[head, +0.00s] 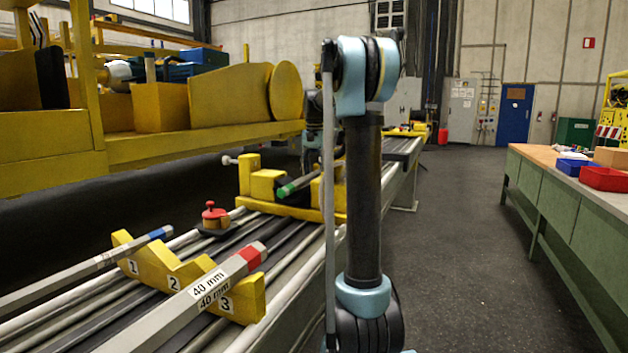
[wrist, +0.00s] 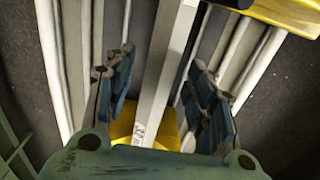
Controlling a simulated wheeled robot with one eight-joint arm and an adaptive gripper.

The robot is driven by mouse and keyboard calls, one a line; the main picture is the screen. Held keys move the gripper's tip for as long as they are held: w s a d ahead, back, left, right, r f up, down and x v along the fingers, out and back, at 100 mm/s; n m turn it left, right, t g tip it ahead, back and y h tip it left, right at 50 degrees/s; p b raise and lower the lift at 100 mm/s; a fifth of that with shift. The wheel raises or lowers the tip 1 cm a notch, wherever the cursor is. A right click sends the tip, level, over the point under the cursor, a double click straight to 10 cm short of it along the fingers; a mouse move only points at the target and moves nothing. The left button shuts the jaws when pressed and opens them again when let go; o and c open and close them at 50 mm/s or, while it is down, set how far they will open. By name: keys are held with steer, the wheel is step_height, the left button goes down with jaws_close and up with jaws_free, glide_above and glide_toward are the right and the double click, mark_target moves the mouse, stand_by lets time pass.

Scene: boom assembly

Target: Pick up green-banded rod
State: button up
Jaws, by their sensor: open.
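The green-banded rod (head: 297,186) lies tilted in a yellow holder (head: 263,185) beyond the numbered rack. Its green end points left, and its far part is hidden behind my arm. My gripper (wrist: 158,68) is open in the wrist view, with one finger on each side of a grey rod (wrist: 165,60). Neither finger clearly touches it. A small printed label shows low on this rod, but no coloured band is visible there. In the head view my gripper is mostly hidden behind my arm, near the yellow holder.
A yellow rack (head: 190,277) numbered 1 to 3 holds a blue-banded rod (head: 95,267) at 1 and a red-banded rod (head: 200,300) at 3; slot 2 looks empty. A red knob (head: 212,214) stands between rack and holder. A yellow boom (head: 215,100) overhangs left.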

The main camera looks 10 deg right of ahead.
jaws_close()
stand_by(0.4)
